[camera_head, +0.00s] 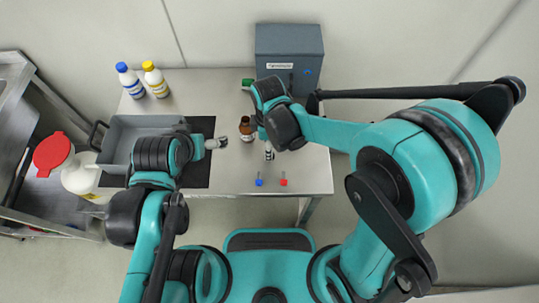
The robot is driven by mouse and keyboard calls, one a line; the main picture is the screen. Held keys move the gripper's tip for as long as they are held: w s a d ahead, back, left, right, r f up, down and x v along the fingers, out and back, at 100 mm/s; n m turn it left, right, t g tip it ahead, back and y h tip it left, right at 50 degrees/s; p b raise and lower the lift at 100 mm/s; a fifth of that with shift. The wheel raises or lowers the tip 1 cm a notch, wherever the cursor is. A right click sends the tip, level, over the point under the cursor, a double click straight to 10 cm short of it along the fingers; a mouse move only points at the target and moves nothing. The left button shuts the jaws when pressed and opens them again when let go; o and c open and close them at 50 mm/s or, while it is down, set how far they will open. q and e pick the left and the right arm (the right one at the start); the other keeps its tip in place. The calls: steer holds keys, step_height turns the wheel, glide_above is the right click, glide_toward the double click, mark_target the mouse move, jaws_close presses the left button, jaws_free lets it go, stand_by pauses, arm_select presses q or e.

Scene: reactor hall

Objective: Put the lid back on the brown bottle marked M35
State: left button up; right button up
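A small brown bottle (246,128) with a pale label stands on the grey table, between my two grippers. Its marking is too small to read, and I cannot tell whether its top is bare. I cannot make out a separate lid for it. My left gripper (221,142) is just left of the bottle and a little nearer to me, apart from it.
A grey box (289,55) stands at the back, with a green object (247,83) in front. Blue-capped (130,83) and yellow-capped (155,82) bottles stand back left. A grey tray (118,133) is at left. Small blue (259,182) and red (284,182) items lie near the front edge.

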steer(key=f+b, duration=0.3)
steer(key=f, duration=0.2)
steer(key=shift+d+f, duration=0.15)
steer(key=shift+d, duration=0.05)
steer(key=shift+c, duration=0.4)
steer(key=c, duration=0.7)
